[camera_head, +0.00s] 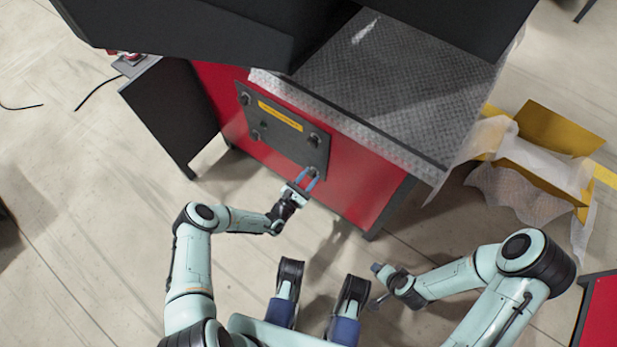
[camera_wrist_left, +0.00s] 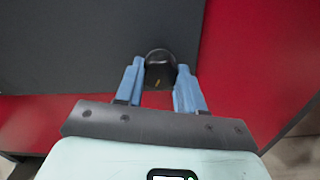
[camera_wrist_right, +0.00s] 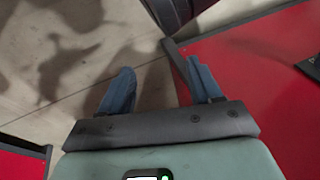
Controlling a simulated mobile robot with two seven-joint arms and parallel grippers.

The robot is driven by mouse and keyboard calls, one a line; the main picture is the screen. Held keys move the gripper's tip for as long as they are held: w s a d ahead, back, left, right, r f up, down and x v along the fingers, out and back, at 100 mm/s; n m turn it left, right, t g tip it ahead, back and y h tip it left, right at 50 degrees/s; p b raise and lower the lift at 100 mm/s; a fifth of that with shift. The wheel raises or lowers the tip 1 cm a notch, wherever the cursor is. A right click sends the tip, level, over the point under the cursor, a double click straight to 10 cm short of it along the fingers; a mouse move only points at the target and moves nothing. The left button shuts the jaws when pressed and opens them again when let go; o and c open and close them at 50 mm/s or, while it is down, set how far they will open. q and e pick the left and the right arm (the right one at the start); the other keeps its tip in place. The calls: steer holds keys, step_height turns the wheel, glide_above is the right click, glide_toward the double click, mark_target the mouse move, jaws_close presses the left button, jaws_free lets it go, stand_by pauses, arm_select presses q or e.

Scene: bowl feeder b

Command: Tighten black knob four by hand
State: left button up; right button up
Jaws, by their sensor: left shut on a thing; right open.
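A dark panel (camera_head: 262,143) with a yellow label is fixed on the red front of the machine, with black knobs near its corners. The upper left knob (camera_head: 245,98), lower left knob (camera_head: 255,134) and upper right knob (camera_head: 314,139) stand free. My left gripper (camera_head: 309,180) is at the panel's lower right corner. In the left wrist view, its blue fingers are shut on a round black knob (camera_wrist_left: 160,70) with a small yellow mark. My right gripper (camera_wrist_right: 157,85) is open and empty, low and away from the panel; its fingers also show small in the head view.
The machine has a textured metal top (camera_head: 420,85) and dark covers above. A yellow box (camera_head: 545,150) with clear wrapping stands on the floor at the right. A red surface (camera_wrist_right: 265,75) lies beside my right gripper.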

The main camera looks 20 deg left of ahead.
arm_select(q)
steer(key=m+p, duration=0.4)
steer(key=m, duration=0.4)
steer(key=shift+a+r+p, duration=0.1)
steer(key=shift+p, duration=0.3)
steer(key=m+p, duration=0.2)
steer(key=m, duration=0.3)
steer(key=shift+m, duration=0.4)
steer(key=shift+a+m+p, duration=0.1)
steer(key=shift+m+p, duration=0.6)
steer(key=shift+m, duration=1)
arm_select(e)
steer(key=s+a+r+g+y, duration=0.1)
steer(key=s+a+r+g, duration=0.2)
steer(key=s+r, duration=0.6)
steer(key=shift+s+a+r+n+g+y, duration=0.15)
steer(key=shift+s+a+n+g+y, duration=0.25)
steer(key=shift+s+a, duration=0.75)
arm_select(q)
steer(key=o, duration=1)
steer(key=shift+o, duration=0.2)
